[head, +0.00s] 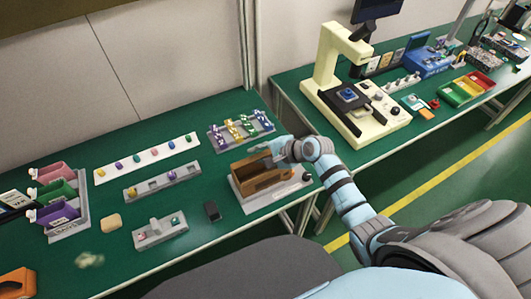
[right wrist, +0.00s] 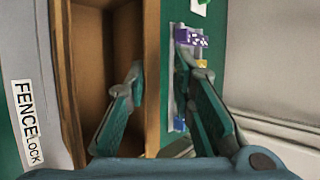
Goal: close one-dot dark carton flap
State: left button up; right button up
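A brown open-topped carton (head: 240,184) sits on a pale base plate near the table's front edge; its inside also shows in the right wrist view (right wrist: 90,45). I cannot make out dots on it or tell its flap apart from its walls. My right gripper (head: 277,152) is at the carton's far right end. In the right wrist view my right gripper (right wrist: 160,58) has its fingers spread. One finger is over the carton's inside, the other beyond its upright brown edge (right wrist: 152,90), with gaps visible. My left gripper is not in view.
A grey fixture labelled FENCE LOCK (right wrist: 28,125) runs beside the carton. A rack with purple and yellow pieces (head: 240,131) stands behind it. A small dark block (head: 212,211) lies left of it. A cream machine (head: 350,95) stands right on the other table.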

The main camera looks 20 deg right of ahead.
jog(key=v, duration=1.1)
jog(key=shift+s+r, duration=0.1)
jog(key=shift+r, duration=0.05)
